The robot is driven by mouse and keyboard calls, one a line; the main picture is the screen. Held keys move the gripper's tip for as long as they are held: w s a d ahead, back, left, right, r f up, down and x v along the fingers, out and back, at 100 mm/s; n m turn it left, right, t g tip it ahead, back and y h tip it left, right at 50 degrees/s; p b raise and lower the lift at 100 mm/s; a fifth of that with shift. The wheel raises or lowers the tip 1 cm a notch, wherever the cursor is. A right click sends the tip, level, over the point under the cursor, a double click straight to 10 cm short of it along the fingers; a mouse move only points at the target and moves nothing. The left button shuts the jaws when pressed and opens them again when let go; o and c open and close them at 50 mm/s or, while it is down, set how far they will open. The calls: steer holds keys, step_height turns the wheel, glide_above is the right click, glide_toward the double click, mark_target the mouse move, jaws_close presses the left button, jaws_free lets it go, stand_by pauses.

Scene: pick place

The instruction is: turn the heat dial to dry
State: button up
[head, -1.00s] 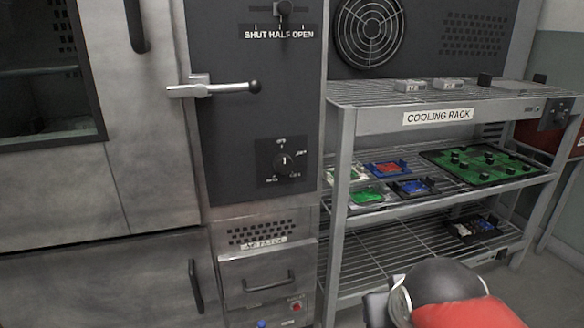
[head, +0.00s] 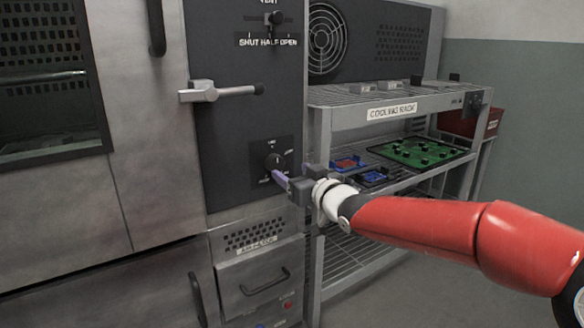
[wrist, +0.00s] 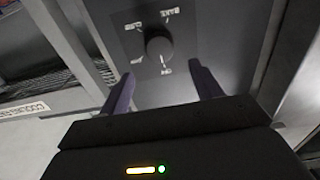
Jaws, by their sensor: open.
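The heat dial (head: 275,161) is a round black knob on a dark square plate, low on the dark panel of the oven. It also shows in the wrist view (wrist: 159,45), with pale labels around it that are too blurred to read surely. My gripper (head: 284,181) is at the lower right of the dial in the head view. In the wrist view its two purple fingers (wrist: 163,82) are spread apart, one to each side below the knob. Nothing is between them, and the knob lies beyond the fingertips. Part of the plate is close behind the fingers.
A lever handle (head: 222,92) juts out above the dial. A vent slider (head: 274,18) is at the top. The cooling rack (head: 345,117) with several trays and a green board (head: 420,152) stands close on the right. A drawer (head: 258,285) is below.

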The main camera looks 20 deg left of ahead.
mark_target(278, 164)
steer(key=x, duration=0.7)
steer(key=shift+w+a+f, duration=0.1)
steer(key=shift+w+a, duration=0.05)
steer(key=shift+a, duration=0.05)
steer(key=shift+c, duration=0.4)
steer(key=c, duration=0.9)
steer(key=shift+o, duration=0.2)
